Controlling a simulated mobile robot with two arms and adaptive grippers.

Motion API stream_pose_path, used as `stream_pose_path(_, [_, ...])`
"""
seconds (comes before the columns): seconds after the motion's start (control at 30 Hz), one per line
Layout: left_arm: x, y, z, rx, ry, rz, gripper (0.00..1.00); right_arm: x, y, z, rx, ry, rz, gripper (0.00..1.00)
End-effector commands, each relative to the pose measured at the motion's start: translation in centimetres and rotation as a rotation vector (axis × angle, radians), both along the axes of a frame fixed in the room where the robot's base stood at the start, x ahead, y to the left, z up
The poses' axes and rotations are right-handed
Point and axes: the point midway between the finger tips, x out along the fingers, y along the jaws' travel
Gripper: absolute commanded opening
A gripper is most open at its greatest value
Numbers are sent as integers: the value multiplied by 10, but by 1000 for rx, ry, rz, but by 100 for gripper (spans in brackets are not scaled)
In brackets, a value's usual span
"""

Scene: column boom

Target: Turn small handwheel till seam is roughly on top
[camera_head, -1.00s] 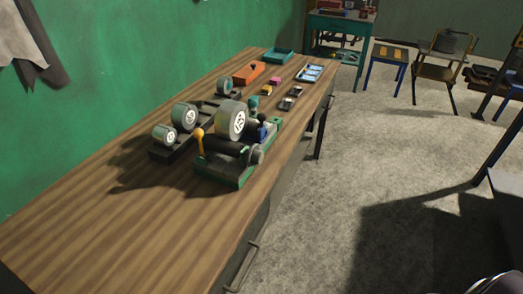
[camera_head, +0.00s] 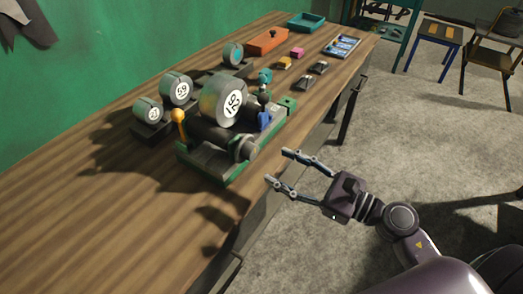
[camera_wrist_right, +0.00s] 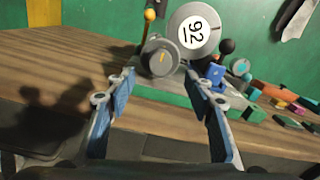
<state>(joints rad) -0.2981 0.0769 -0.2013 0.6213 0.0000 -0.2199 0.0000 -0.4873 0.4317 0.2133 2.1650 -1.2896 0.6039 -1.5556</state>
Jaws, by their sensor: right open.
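The small grey handwheel (camera_head: 243,148) sits on the near side of a green-based machine (camera_head: 215,172) on the workbench. In the right wrist view the handwheel (camera_wrist_right: 160,57) shows its round face with a short yellow mark near the middle; I cannot tell whether this is the seam. My right gripper (camera_head: 278,167) is open and empty, off the bench's near edge, with its fingers pointing at the handwheel. In the right wrist view the handwheel appears between and beyond the open fingertips (camera_wrist_right: 159,75), apart from them. My left gripper is not in view.
A large wheel marked 92 (camera_head: 228,100) and an orange-knobbed lever (camera_head: 179,118) stand close to the handwheel. Smaller numbered wheels (camera_head: 176,90) are behind. An orange box (camera_head: 268,41) and a teal tray (camera_head: 307,21) lie farther back. The bench's left part is clear.

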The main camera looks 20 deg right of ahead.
Motion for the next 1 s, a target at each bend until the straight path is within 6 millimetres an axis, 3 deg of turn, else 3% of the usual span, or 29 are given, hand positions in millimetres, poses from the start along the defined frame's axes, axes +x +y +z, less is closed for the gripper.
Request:
stream_pose_path(0.4, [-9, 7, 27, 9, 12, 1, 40, 49, 36, 4, 9, 2, -3, 48])
stream_pose_path(0.83, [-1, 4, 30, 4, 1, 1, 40, 57, 43, 0, 7, 4, -3, 48])
stream_pose_path(1.0, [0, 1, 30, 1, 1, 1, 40, 57, 43, 0, 8, 4, -4, 30])
